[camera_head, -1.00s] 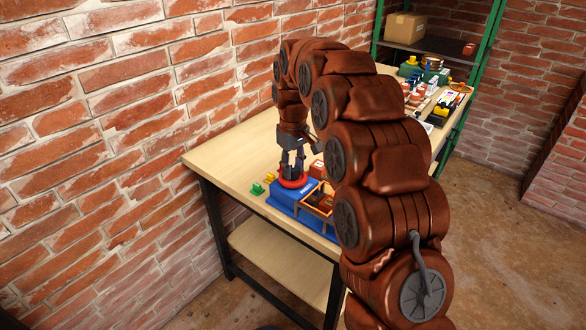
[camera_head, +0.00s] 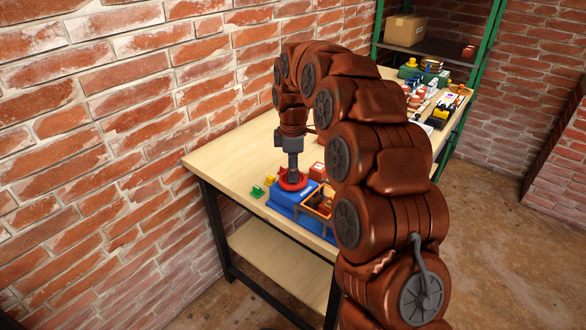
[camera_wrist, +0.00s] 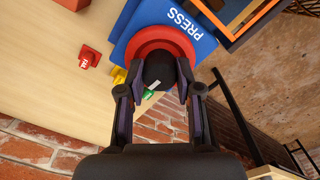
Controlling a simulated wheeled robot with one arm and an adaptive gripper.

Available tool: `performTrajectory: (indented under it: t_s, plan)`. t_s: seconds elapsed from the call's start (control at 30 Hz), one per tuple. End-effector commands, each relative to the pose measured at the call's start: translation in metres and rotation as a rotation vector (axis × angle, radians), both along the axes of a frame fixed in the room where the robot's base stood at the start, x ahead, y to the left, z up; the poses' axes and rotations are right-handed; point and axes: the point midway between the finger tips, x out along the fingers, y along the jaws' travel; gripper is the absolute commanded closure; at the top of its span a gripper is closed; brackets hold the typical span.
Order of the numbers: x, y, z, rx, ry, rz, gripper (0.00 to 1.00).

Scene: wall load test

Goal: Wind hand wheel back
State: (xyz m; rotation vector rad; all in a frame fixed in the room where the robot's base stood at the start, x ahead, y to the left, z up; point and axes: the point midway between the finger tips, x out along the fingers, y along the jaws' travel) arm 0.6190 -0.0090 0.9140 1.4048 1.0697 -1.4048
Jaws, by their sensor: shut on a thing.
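The red hand wheel (camera_head: 292,180) lies flat on top of the blue press (camera_head: 287,199), near the table's front edge. In the wrist view the red wheel (camera_wrist: 165,38) shows as a ring around a dark hub (camera_wrist: 159,72), beside the blue press body (camera_wrist: 195,32) lettered "PRESS". My gripper (camera_head: 293,170) points straight down over the wheel. In the wrist view its two fingers (camera_wrist: 160,88) stand on either side of the dark hub and are shut on it. The far side of the hub is hidden.
A red piece (camera_wrist: 90,57) lies on the table. Several items crowd the table's far end. The table's left part is clear.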

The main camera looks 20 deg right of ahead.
Motion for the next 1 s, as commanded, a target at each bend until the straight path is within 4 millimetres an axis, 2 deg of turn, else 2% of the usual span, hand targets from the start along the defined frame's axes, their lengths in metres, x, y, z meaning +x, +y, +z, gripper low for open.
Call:
performTrajectory:
  t_s: [0.3, 0.83, 0.87, 1.0]
  plan:
    - [0.0004, 0.0002, 0.0009, -0.001, -0.002, 0.118, 1.0]
    - [0.0003, 0.0, 0.0006, -0.001, -0.002, 0.14, 1.0]
    - [0.0003, 0.0, 0.0006, -0.001, -0.002, 0.14, 0.64]
    - [0.0003, 0.0, 0.0004, 0.0, -0.001, 0.139, 0.49]
